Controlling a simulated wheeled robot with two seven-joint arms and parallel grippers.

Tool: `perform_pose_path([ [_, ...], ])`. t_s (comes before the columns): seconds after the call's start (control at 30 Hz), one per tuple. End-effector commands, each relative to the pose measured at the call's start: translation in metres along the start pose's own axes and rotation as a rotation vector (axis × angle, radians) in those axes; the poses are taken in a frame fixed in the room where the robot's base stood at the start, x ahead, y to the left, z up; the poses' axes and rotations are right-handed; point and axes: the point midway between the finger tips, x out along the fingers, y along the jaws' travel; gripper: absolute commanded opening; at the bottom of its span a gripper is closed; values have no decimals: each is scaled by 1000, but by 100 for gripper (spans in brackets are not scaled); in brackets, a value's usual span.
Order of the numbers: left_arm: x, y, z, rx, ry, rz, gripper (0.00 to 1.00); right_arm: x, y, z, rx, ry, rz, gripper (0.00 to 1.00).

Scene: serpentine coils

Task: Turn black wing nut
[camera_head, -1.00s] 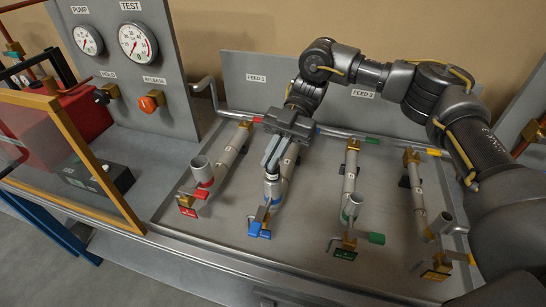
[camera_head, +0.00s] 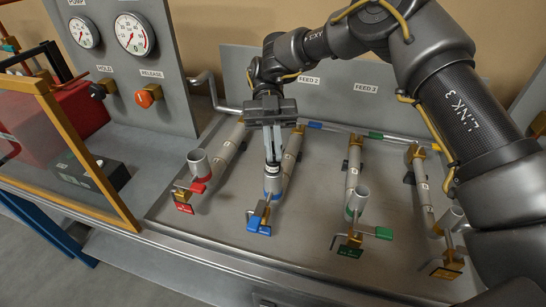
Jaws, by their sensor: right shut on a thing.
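My right gripper (camera_head: 273,160) points down over the upright pipe end of the blue-marked coil (camera_head: 271,188), second from the left. Its narrow jaws are shut on a small dark piece, which I take to be the black wing nut (camera_head: 272,170). The jaws hide most of it, and its wings cannot be made out. The piece sits at the top of the upright pipe end, just above the blue band. My left gripper is not in view.
A red-marked coil (camera_head: 199,165) stands close on the left, a green-marked one (camera_head: 358,202) and a yellow-marked one (camera_head: 450,218) on the right. Behind is the grey feed panel (camera_head: 340,70). An orange-framed screen (camera_head: 85,140) stands at the left.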

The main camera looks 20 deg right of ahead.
Motion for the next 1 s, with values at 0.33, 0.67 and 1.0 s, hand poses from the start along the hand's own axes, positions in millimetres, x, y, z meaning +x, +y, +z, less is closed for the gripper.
perform_pose_path([
  [0.33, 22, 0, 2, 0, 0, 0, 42, 6, 1, 8, -56, 3, -144, 0],
  [0.67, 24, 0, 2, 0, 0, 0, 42, 5, 1, 7, -76, 4, -191, 0],
  [1.0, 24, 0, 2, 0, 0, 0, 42, 5, 1, 7, -78, 5, -194, 0],
])
